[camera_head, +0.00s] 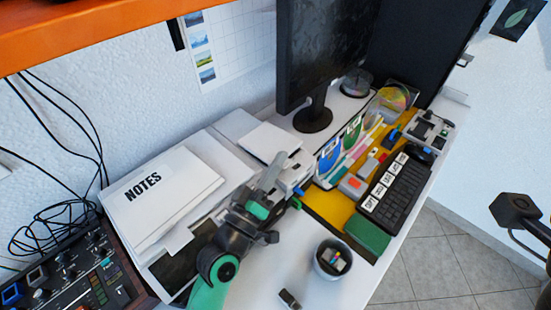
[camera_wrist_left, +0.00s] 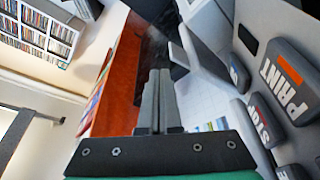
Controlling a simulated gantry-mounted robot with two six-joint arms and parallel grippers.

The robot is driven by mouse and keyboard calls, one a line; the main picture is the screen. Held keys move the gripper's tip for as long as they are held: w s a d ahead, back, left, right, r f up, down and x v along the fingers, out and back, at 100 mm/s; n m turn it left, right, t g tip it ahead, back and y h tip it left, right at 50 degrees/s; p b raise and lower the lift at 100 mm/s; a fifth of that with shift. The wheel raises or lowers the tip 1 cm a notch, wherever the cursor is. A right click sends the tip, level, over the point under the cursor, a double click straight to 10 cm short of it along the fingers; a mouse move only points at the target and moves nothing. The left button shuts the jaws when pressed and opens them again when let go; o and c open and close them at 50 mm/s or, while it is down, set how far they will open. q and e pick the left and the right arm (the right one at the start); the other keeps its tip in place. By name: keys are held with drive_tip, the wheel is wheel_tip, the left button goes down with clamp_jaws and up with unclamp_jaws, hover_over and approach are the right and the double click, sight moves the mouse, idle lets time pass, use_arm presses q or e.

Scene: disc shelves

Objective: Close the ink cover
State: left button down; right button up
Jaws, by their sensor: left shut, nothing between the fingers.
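The printer (camera_head: 297,172) stands on the desk below the monitor, a small light-grey machine with a flat white panel (camera_head: 270,141) at its top. In the left wrist view its grey front (camera_wrist_left: 262,22) carries dark buttons marked PRINT (camera_wrist_left: 280,80) and STOP (camera_wrist_left: 262,122). A raised grey flap (camera_wrist_left: 203,52) stands beside this panel, tilted open; it looks like the ink cover. My left gripper (camera_head: 273,170) is at the printer's left side, shut and empty. Its closed fingers (camera_wrist_left: 157,88) point past the flap, with a gap showing.
White binders marked NOTES (camera_head: 160,190) lie left of the printer. A monitor (camera_head: 325,50) stands behind it. A mixer (camera_head: 75,275) is at lower left.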

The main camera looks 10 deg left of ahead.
use_arm(q)
drive_tip(key=shift+r, duration=0.1)
idle(0.3)
drive_tip(key=s+a+p, duration=0.1)
drive_tip(key=s, duration=0.1)
drive_tip(key=s+a+p, duration=0.1)
drive_tip(key=s+a, duration=0.1)
drive_tip(key=s+a+p, duration=0.1)
drive_tip(key=s+a, duration=0.1)
drive_tip(key=shift+s+a+r, duration=0.15)
drive_tip(key=shift+s+r, duration=0.15)
drive_tip(key=shift+s, duration=0.1)
drive_tip(key=shift+s+a, duration=0.25)
drive_tip(key=shift+s, duration=0.15)
